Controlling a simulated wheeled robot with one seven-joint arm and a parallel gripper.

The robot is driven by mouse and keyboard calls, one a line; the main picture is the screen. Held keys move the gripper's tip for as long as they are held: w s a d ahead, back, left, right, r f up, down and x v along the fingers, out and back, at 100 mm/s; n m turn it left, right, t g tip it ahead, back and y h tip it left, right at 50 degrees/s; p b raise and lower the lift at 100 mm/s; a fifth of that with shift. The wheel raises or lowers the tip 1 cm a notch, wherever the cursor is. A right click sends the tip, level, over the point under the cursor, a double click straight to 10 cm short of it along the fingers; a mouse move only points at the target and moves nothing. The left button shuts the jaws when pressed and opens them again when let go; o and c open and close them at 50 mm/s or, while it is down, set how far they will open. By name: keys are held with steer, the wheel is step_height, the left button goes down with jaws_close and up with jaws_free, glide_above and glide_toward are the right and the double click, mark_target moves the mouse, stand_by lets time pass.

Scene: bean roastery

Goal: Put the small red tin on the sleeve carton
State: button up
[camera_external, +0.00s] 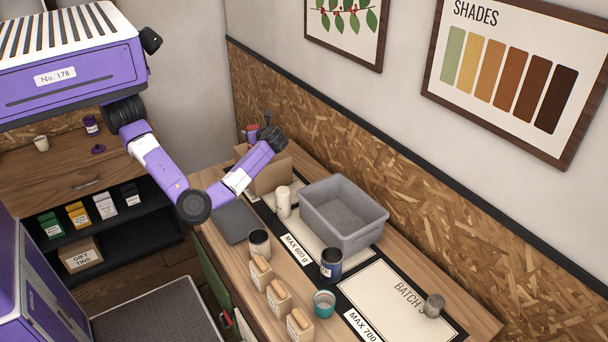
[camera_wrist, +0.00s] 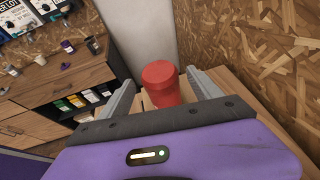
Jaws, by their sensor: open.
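The small red tin (camera_wrist: 163,84) stands between the two grey fingers of my gripper (camera_wrist: 160,79) in the wrist view. The fingers are open, with a gap visible on the tin's left side. In the external view my gripper (camera_external: 257,128) is at the far end of the bench, and a little of the red tin (camera_external: 252,128) shows beside it. The brown sleeve carton (camera_external: 272,176) stands just below, partly hidden by my arm. I cannot tell whether the tin rests on the carton.
A grey bin (camera_external: 343,212) stands on the bench with a white canister (camera_external: 283,201) beside it. A dark blue tin (camera_external: 330,264), a teal cup (camera_external: 323,303) and several small tan bags stand nearer. The OSB-panelled wall (camera_external: 400,175) runs close along the bench's back.

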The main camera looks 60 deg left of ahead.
steer(key=b+v, duration=0.2)
steer(key=v, duration=0.7)
